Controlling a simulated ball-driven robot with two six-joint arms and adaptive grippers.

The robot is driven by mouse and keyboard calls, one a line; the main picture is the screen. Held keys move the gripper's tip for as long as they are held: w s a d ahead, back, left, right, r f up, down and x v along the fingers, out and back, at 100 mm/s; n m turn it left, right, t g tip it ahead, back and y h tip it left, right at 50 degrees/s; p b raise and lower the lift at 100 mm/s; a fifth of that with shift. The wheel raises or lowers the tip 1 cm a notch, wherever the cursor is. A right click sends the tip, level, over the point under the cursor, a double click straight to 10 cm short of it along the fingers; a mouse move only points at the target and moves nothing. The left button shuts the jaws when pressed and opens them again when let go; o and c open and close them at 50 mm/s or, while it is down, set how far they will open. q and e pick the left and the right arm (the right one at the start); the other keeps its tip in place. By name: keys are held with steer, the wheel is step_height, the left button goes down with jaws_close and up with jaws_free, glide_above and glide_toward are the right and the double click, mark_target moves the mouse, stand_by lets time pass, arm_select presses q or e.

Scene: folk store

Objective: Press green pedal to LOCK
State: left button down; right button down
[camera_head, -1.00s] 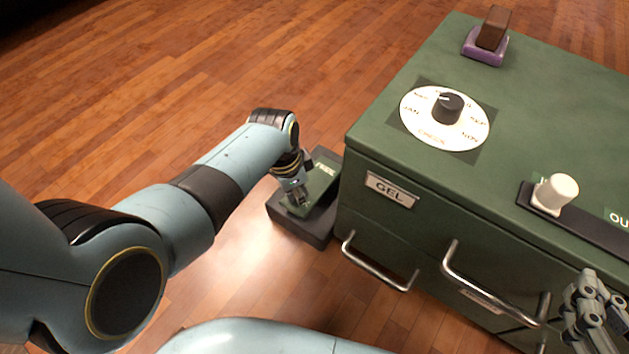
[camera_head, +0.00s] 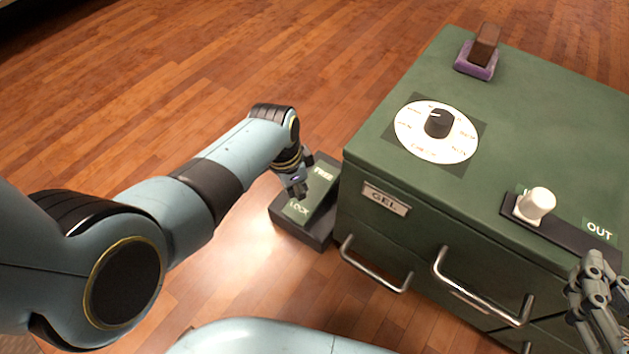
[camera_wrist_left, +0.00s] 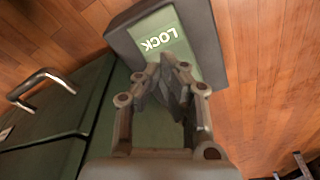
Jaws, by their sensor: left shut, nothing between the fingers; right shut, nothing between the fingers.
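The green pedal (camera_head: 314,197) sits in a dark base on the floor, beside the left side of the green cabinet. Its near end reads LOCK and its far end reads FREE. The LOCK end (camera_wrist_left: 165,30) also shows in the left wrist view. I cannot tell surely which end is lower. My left gripper (camera_head: 299,190) is shut and empty, over the pedal just beyond the LOCK lettering. Its fingers also show in the left wrist view (camera_wrist_left: 168,68); whether they touch the pedal is unclear. My right gripper (camera_head: 594,272) is shut and empty at the lower right.
The green cabinet (camera_head: 480,200) fills the right, with metal drawer handles (camera_head: 375,268) and a GEL label. On top are a black knob on a white dial (camera_head: 437,138), a white slider knob (camera_head: 537,204) and a brown and purple block (camera_head: 482,55). Wooden floor is clear at upper left.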

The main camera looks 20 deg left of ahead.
steer(key=shift+t, duration=0.4)
steer(key=r+p, duration=0.1)
steer(key=r, duration=0.1)
steer(key=w+r+p, duration=0.1)
steer(key=r+p, duration=0.1)
steer(key=r, duration=0.1)
steer(key=shift+r+p, duration=0.3)
